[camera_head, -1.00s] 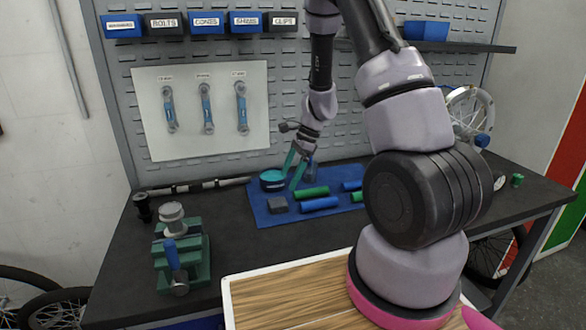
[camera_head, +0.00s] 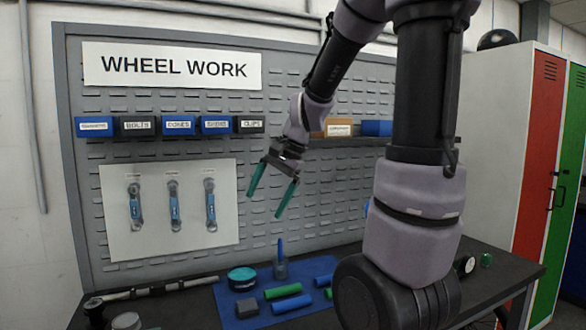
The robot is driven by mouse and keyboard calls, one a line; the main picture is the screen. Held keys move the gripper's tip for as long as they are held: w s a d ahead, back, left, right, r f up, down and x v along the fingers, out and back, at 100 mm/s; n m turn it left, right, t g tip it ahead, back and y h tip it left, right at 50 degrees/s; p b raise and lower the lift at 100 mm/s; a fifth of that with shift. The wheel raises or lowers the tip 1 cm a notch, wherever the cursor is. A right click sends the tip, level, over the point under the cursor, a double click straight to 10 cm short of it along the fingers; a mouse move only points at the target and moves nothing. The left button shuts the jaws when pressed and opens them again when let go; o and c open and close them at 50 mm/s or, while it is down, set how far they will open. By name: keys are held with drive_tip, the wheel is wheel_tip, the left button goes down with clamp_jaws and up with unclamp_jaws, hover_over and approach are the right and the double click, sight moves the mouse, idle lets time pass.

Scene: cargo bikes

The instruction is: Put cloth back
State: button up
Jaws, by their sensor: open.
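My gripper (camera_head: 265,204) is open and empty, with its two green fingers pointing down in front of the pegboard, well above the bench. A small dark grey block-shaped item (camera_head: 247,308) lies on the blue mat (camera_head: 231,318) at its left front. It may be a folded cloth, but I cannot tell for sure. A round teal tin (camera_head: 242,279) sits just behind it. A small container with a blue pointed top (camera_head: 280,262) stands upright at the back of the mat, below my gripper. No other cloth is clearly visible.
Green (camera_head: 283,291) and blue (camera_head: 292,304) rolls lie on the mat. Labelled bins (camera_head: 178,126) and a board of hanging tools (camera_head: 172,207) are on the pegboard. A shelf (camera_head: 345,143) holds a tan box (camera_head: 338,127) and a blue bin (camera_head: 377,128). My arm hides the bench's right-middle part.

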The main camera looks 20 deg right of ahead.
drive_tip(key=s+d+r+n+t+h, duration=0.1)
drive_tip(key=s+r+n+t+h, duration=0.1)
drive_tip(key=s+r+n, duration=0.4)
drive_tip(key=s+r+t, duration=0.1)
drive_tip(key=s+r, duration=0.2)
drive_tip(key=s, duration=0.3)
drive_tip(key=shift+s+d+t, duration=0.25)
drive_tip(key=shift+d+t, duration=0.05)
drive_tip(key=shift+t, duration=0.1)
drive_tip(key=shift+r, duration=0.1)
idle(0.4)
